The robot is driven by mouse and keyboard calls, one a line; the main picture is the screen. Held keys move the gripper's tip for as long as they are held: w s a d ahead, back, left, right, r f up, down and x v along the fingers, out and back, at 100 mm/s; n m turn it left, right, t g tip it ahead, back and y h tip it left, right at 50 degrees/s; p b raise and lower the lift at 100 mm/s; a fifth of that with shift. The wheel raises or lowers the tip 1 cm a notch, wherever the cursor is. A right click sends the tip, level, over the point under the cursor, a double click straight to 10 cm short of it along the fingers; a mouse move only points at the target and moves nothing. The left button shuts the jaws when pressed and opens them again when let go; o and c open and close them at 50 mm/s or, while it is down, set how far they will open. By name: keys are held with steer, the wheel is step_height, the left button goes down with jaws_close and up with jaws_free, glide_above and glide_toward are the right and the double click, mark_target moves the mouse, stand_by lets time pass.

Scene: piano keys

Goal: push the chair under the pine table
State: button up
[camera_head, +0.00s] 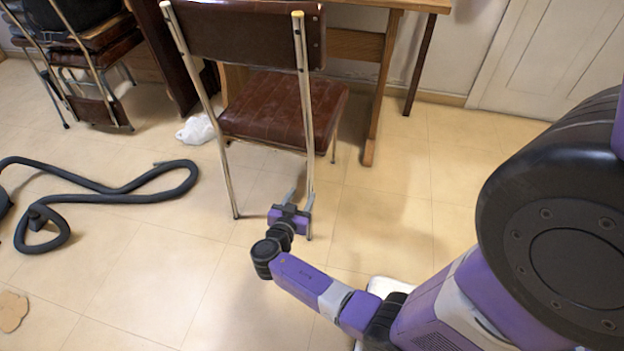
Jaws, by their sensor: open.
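The chair (280,108) has a dark brown seat and backrest on pale metal legs. It stands upright in the upper middle of the head view, its backrest toward me. Its seat reaches partly under the pine table (386,75), whose top edge and legs show behind it. My gripper (299,196) is open and low, at the chair's right rear leg. Its fingers point away from me and lie close around or beside that leg; I cannot tell whether they touch it. Most of the tabletop is out of frame.
A black hose (110,193) lies on the floor at left. A white bag (197,130) lies left of the chair. Stacked chairs (95,60) stand at upper left. A flat tan piece (12,311) lies at lower left.

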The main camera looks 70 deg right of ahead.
mark_target(309, 181)
steer(key=b+x, duration=0.1)
steer(key=x, duration=0.3)
steer(key=b+x, duration=0.2)
steer(key=x, duration=0.2)
steer(key=shift+w+d+f+b, duration=0.1)
steer(key=shift+f+b, duration=0.2)
steer(key=shift+d, duration=0.7)
steer(key=shift+c, duration=0.5)
jaws_close()
steer(key=shift+b, duration=0.3)
